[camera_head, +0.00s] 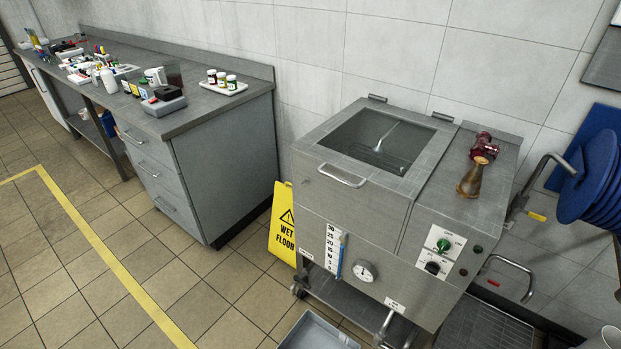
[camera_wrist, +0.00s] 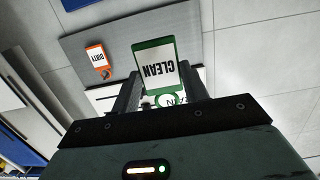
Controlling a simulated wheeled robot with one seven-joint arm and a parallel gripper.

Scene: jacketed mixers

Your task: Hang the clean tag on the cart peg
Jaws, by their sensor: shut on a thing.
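The clean tag (camera_wrist: 157,66) is a green-bordered white card marked CLEAN, which reads upside down in the wrist view. My gripper (camera_wrist: 160,92) is shut on its lower part, between two dark fingers. An orange and white tag (camera_wrist: 97,58) marked DIRTY is to the left, against or near a grey panel (camera_wrist: 135,42). A small round part shows at its lower end. I cannot make out the cart peg in either view. My gripper and the clean tag are not in the head view.
A blue hose reel (camera_head: 590,175) is at right. A cluttered bench (camera_head: 215,110) is at left.

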